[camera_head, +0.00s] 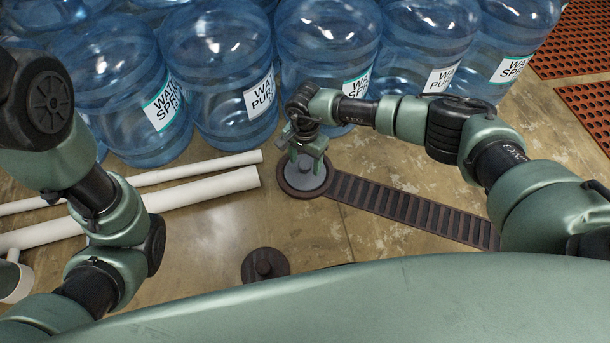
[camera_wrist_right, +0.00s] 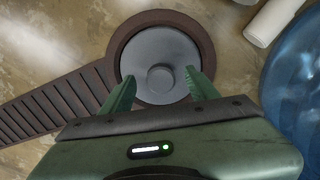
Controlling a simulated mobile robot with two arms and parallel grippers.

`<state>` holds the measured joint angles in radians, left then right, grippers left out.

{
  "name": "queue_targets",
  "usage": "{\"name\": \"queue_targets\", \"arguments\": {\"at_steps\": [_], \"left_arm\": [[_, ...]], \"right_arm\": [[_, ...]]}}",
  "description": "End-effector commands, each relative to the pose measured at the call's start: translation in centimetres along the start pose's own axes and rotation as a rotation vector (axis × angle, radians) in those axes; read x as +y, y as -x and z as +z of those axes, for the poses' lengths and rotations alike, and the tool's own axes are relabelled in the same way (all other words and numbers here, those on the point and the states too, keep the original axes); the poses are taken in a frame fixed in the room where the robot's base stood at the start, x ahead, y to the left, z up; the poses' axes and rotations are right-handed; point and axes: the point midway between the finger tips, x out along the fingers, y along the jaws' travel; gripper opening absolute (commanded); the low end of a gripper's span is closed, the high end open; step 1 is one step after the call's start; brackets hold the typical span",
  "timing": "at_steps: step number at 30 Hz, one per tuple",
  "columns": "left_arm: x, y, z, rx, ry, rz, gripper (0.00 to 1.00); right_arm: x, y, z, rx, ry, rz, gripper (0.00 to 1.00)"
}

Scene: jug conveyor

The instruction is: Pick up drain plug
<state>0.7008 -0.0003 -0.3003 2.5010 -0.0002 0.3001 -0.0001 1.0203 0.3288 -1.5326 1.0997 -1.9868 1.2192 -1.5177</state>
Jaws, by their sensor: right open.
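The drain plug is a grey disc with a small raised knob (camera_wrist_right: 160,77). It sits inside a round brown drain ring (camera_wrist_right: 118,40) on the floor; in the head view the plug (camera_head: 303,181) shows partly under my right gripper (camera_head: 307,163). The right gripper points down over the plug. In the right wrist view its green fingers (camera_wrist_right: 160,84) are open, one on each side of the knob, with a clear gap between knob and fingers. I cannot tell the exact height of the fingertips. My left arm is at the left of the head view; its gripper is out of sight.
Several blue water jugs (camera_head: 222,80) stand close behind the drain. White pipes (camera_head: 200,190) lie at the left. A slotted brown channel (camera_head: 415,210) runs right from the drain. A dark round knobbed piece (camera_head: 265,265) lies nearer me.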

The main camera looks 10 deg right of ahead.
Motion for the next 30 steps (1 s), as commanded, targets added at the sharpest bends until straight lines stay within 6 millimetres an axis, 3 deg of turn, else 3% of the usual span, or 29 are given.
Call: {"name": "queue_targets", "arguments": {"at_steps": [7, 13, 30], "left_arm": [[0.04, 0.11, -0.05, 0.001, 0.0, 0.001, 0.36], [0.05, 0.11, -0.04, 0.0, 0.0, 0.001, 0.36], [0.04, 0.13, 0.0, -0.001, 0.0, 0.001, 0.36]], "right_arm": [[-0.08, -0.13, -0.03, 0.0, -0.001, -0.002, 0.57], [-0.07, -0.13, -0.03, 0.0, -0.001, -0.002, 0.01], [-0.07, -0.13, -0.04, 0.0, -0.001, -0.002, 0.0]]}}
